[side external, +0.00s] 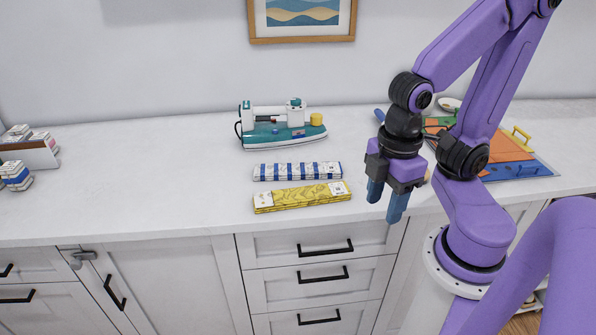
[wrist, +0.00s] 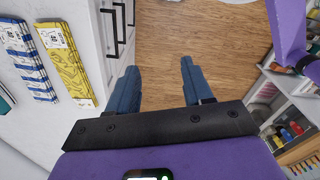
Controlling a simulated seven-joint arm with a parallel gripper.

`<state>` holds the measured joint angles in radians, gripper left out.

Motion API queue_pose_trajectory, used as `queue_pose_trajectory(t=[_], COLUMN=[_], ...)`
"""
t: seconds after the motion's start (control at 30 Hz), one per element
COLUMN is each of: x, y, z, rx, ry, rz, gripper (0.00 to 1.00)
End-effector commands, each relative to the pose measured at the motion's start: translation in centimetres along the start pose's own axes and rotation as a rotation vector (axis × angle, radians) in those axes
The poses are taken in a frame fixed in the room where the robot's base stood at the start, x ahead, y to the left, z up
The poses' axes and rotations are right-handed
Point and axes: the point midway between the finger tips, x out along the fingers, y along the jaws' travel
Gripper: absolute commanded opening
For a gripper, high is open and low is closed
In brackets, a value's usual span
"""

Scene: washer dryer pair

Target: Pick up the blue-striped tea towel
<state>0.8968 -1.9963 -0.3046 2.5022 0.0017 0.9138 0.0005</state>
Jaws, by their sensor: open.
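The blue-striped tea towel (side external: 297,171) is a flat, folded white bundle with blue bands, lying on the white counter between the iron and a yellow towel. It also shows at the left of the wrist view (wrist: 28,62). The yellow towel (side external: 301,196) lies parallel just in front of it, near the counter edge. My gripper (side external: 384,204) is open and empty, with blue fingers pointing down, to the right of both towels and near the counter's front edge. In the wrist view, the space between its fingers (wrist: 158,92) shows only wooden floor.
A teal and white iron (side external: 281,128) stands behind the striped towel. An orange and blue item with a yellow handle (side external: 512,150) lies behind my arm at right. Several folded cloths (side external: 27,155) sit at far left. The counter left of the towels (side external: 150,185) is clear.

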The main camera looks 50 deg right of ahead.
Motion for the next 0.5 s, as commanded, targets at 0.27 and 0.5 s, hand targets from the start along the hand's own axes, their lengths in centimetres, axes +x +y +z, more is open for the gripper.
queue_pose_trajectory(t=[0.27, 0.5], x=[0.0, -0.19], y=[0.0, 0.58], z=[0.0, -0.56], rx=[0.0, 0.012], ry=[0.0, -0.001], rz=[0.0, 0.001], gripper=[0.94, 0.94])
